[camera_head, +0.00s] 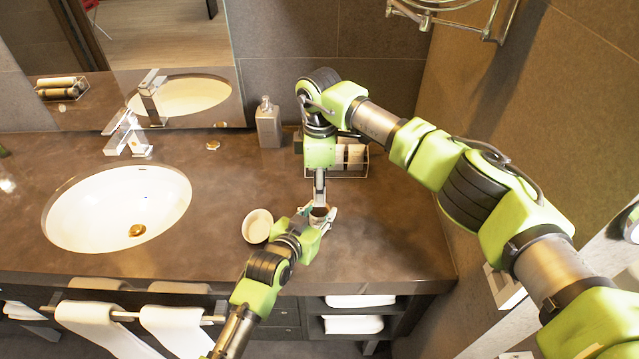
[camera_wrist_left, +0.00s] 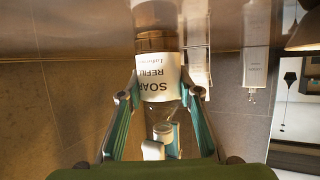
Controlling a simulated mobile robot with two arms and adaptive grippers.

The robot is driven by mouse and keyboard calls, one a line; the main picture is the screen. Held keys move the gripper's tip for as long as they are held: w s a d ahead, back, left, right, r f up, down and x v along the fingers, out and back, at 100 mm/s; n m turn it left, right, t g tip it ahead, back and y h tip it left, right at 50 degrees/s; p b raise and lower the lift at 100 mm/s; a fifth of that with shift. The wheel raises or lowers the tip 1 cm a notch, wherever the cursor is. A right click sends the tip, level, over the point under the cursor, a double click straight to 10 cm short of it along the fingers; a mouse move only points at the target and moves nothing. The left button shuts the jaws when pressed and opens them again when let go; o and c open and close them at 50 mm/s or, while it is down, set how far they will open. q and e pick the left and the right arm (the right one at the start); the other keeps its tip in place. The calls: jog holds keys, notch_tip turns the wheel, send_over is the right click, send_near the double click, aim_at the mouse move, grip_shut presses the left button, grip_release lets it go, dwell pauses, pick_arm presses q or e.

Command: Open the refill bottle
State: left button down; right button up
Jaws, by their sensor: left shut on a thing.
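The refill bottle (camera_head: 320,212) stands on the counter in front of the wire rack, mostly hidden by my grippers in the head view. In the left wrist view, which is upside down, its white label (camera_wrist_left: 158,84) reads SOAP REFILL, with amber body (camera_wrist_left: 156,41) below the label. My left gripper (camera_head: 322,219) is shut on the bottle, a finger on each side of the label. My right gripper (camera_head: 320,202) points straight down above the bottle top, with its fingers close together. Whether it touches or grips a cap is hidden.
A small white bowl (camera_head: 257,226) stands left of my left gripper. A pump dispenser (camera_head: 268,124) and wire rack (camera_head: 349,160) stand by the back wall. The sink (camera_head: 118,205) and tap (camera_head: 128,135) are at left. The counter right of the bottle is clear.

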grip_shut()
jog(key=n, duration=0.3)
jog(key=shift+n, duration=0.3)
jog(key=n, duration=0.3)
jog(key=shift+n, duration=0.4)
jog(key=n, duration=0.3)
jog(key=shift+n, duration=0.4)
jog(key=n, duration=0.3)
jog(key=shift+r+n, duration=0.1)
jog(key=shift+n, duration=0.2)
jog(key=n, duration=0.3)
jog(key=shift+n, duration=0.4)
jog(key=n, duration=0.3)
jog(key=shift+n, duration=0.4)
jog(key=n, duration=0.3)
jog(key=shift+n, duration=0.3)
jog(key=n, duration=0.3)
jog(key=shift+n, duration=0.4)
jog(key=n, duration=1.2)
jog(key=shift+n, duration=0.4)
jog(key=n, duration=0.5)
jog(key=shift+n, duration=0.3)
jog(key=n, duration=0.5)
jog(key=shift+n, duration=0.4)
